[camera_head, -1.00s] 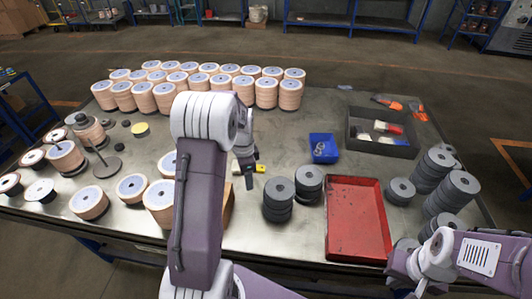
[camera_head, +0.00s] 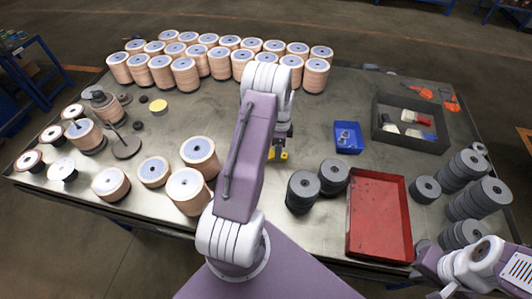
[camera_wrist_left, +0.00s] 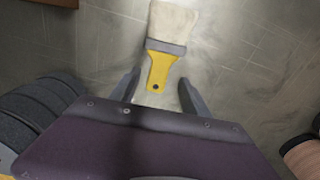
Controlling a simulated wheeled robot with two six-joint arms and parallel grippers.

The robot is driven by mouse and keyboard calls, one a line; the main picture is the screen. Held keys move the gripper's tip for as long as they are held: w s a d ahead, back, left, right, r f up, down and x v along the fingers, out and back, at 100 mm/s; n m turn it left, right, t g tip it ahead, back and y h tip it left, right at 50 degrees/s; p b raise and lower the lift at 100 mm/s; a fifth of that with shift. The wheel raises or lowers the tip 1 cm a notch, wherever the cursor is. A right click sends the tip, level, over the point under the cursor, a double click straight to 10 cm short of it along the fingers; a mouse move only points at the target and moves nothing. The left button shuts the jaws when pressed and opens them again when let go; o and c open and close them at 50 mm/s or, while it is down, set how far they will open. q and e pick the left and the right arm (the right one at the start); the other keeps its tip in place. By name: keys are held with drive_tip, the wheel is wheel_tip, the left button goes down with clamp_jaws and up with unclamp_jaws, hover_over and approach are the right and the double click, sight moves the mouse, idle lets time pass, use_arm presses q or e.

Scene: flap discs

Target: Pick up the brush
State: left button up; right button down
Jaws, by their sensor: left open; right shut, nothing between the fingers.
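The brush (camera_wrist_left: 165,45) lies on the metal table with pale bristles, a grey band and a yellow handle. In the head view only part of its yellow handle (camera_head: 281,155) shows, as my left arm hides the rest. My left gripper (camera_wrist_left: 158,78) is open above the brush, its fingers on either side of the handle in the left wrist view. I cannot tell how high it is above the table. My right gripper (camera_head: 420,272) is shut and empty at the lower right, beside the red tray's near corner and only partly visible.
Black disc stacks (camera_head: 303,190) stand right of the brush, with a red tray (camera_head: 352,228) beyond them. A blue bin (camera_head: 348,150) and a dark box (camera_head: 378,135) sit farther back. Tan disc stacks (camera_head: 185,75) line the back; others (camera_head: 187,190) stand left of my left arm.

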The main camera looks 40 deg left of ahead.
use_arm(q)
wheel_tip(320, 180, down, 3)
drive_tip(key=shift+s+d+r, duration=0.1)
drive_tip(key=shift+d+r, duration=0.05)
drive_tip(key=shift+r, duration=0.05)
drive_tip(key=shift+f, duration=0.1)
clamp_jaws()
drive_tip(key=shift+r, duration=0.35)
drive_tip(key=r, duration=0.2)
drive_tip(key=r+b, duration=0.1)
drive_tip(key=shift+w+d+r, duration=0.3)
drive_tip(key=shift+d+r, duration=0.1)
drive_tip(key=w+d+r+b, duration=0.1)
drive_tip(key=w+d+r, duration=0.3)
drive_tip(key=d, duration=0.5)
wheel_tip(320, 180, up, 3)
drive_tip(key=shift+d+f+b, duration=0.1)
drive_tip(key=shift+d+b, duration=0.25)
drive_tip(key=shift+d, duration=0.05)
